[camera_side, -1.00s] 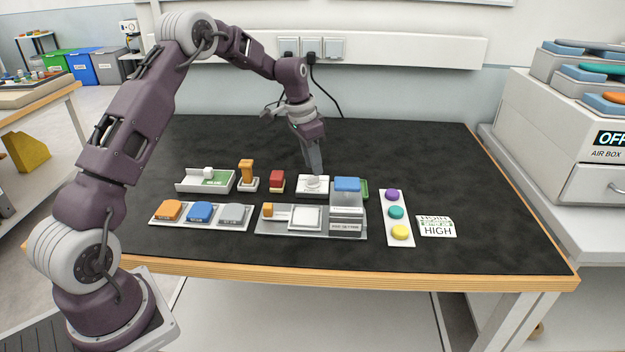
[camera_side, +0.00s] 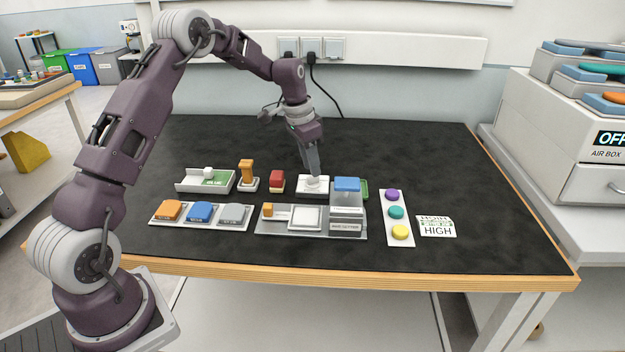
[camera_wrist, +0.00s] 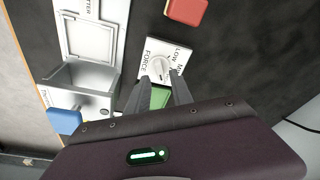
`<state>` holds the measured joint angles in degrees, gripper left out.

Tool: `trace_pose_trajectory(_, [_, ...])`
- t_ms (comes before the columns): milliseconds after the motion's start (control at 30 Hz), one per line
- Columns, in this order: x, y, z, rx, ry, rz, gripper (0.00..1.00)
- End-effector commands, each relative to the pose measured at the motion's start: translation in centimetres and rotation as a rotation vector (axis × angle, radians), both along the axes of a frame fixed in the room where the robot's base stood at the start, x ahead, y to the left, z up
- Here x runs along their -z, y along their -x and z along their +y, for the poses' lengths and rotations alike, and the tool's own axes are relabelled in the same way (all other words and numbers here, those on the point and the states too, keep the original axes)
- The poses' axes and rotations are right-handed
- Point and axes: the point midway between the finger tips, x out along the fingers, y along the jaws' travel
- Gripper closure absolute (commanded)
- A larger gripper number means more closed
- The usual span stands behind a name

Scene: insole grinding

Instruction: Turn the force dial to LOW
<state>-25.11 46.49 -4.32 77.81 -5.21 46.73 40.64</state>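The force dial is a white round knob (camera_wrist: 160,68) on a white plate printed FORCE and LOW, with a further label partly cut off. In the side view, the dial plate (camera_side: 313,191) lies on the black mat, behind the clear-fronted unit with the blue top. My gripper (camera_wrist: 159,75) points down at the dial, with its two grey fingers apart, one on each side of the knob. In the side view my gripper (camera_side: 314,176) is right at the knob. I cannot tell whether the fingers touch it or which mark its pointer faces.
A red block (camera_side: 277,181) stands left of the dial. A strip of coloured buttons (camera_side: 397,230) lies farther right. The mat behind is clear.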

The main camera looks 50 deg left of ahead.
Motion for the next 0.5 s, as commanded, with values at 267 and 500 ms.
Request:
trace_pose_trajectory(267, [0.7, 0.0, 0.0, 0.0, 0.0, 0.002, 0.73])
trace_pose_trajectory(500, [1.3, 0.0, 0.0, 0.0, 0.0, 0.001, 0.73])
